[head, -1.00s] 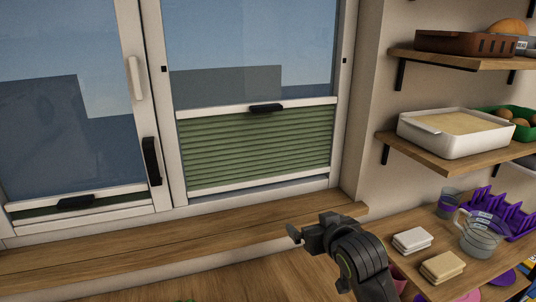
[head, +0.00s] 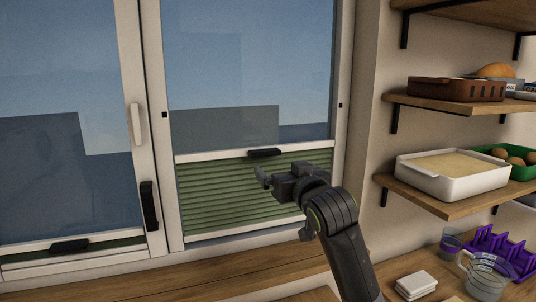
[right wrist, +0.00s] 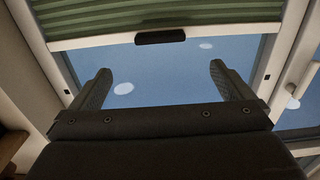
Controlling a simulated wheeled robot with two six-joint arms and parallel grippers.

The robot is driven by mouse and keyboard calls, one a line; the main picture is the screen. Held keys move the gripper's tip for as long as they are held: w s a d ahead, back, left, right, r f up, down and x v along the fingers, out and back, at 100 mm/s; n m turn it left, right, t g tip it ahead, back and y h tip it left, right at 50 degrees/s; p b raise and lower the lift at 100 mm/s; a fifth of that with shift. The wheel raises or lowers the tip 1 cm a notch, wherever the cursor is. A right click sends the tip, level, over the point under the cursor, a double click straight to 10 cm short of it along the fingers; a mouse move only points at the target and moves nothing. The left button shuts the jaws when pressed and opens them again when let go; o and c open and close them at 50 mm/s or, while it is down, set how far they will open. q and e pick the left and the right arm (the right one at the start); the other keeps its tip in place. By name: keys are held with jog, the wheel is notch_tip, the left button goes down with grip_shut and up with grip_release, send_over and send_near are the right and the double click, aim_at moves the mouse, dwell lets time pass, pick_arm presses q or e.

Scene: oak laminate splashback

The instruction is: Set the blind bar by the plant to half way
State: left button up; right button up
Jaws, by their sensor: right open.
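A green pleated blind (head: 230,195) covers the lower part of the right window pane. Its white upper bar carries a black handle (head: 264,153). The left pane has another bar with a black handle (head: 69,247), low down, with a thin strip of green under it. No plant is in view. My right gripper (head: 263,178) is open and empty, in front of the right blind, a little below its handle in the head view. In the right wrist view the handle (right wrist: 160,37) lies beyond the spread fingers, apart from them. My left gripper is not in view.
Wall shelves at the right hold a white dish (head: 455,173), a brown tray (head: 457,90) and a green crate (head: 505,165). A purple rack (head: 500,250) and a measuring jug (head: 485,278) stand below. An upright window handle (head: 149,205) sits on the frame between the panes.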

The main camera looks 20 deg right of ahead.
aim_at(267, 154)
jog(key=w+p, duration=0.2)
jog(key=w, duration=1)
jog(key=shift+a+p, duration=0.2)
jog(key=shift+p, duration=0.1)
